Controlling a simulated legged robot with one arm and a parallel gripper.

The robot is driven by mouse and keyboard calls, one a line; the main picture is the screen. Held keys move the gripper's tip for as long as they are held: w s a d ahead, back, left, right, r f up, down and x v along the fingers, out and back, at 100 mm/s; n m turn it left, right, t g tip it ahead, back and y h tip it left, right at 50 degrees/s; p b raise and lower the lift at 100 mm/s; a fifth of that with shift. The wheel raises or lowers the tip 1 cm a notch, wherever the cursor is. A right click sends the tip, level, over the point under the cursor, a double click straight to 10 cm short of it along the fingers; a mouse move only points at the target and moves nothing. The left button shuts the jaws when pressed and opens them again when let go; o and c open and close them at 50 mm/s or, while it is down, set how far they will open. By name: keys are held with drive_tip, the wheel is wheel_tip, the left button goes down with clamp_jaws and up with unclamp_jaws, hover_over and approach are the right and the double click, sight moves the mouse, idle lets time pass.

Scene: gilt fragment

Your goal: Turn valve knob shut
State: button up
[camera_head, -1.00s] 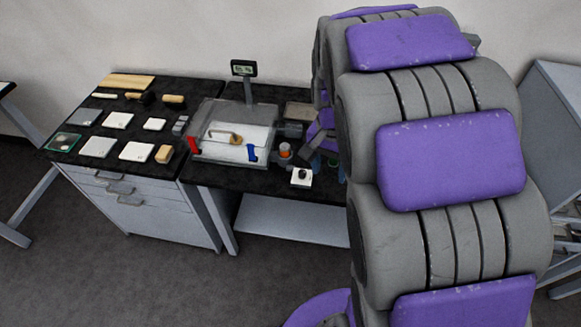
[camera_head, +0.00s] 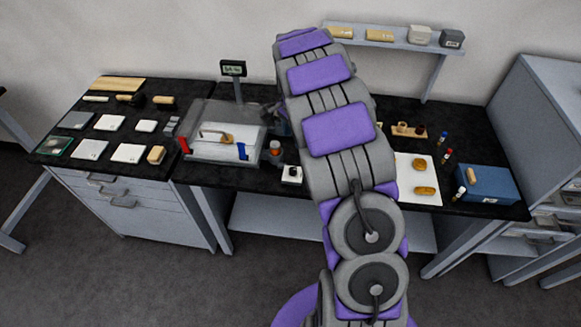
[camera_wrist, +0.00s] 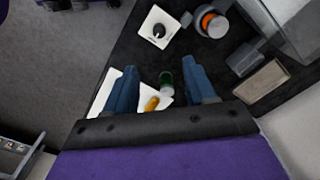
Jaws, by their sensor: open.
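A small black knob on a square white base (camera_head: 291,174) sits near the front edge of the black table. In the wrist view the knob (camera_wrist: 158,31) points up, beyond my fingertips. I cannot tell its turned position. A round grey fitting with an orange top (camera_head: 275,149) stands just behind it, and it also shows in the wrist view (camera_wrist: 211,22). My gripper (camera_wrist: 160,68) has two blue fingers spread wide, with nothing held between them. It is apart from the knob. In the head view my arm hides the gripper.
A clear-walled box (camera_head: 222,130) with red and blue clamps stands left of the knob. A green-capped vial (camera_wrist: 166,82) shows between my fingers. A white sheet (camera_head: 418,165) with amber pieces and a blue box (camera_head: 486,184) lie to the right. A wall shelf (camera_head: 385,40) hangs behind.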

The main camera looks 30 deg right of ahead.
sight(293, 169)
wheel_tip(293, 169, down, 16)
drive_tip(key=shift+f+b, duration=0.1)
drive_tip(key=shift+b, duration=0.85)
drive_tip(key=shift+c, duration=0.5)
clamp_jaws()
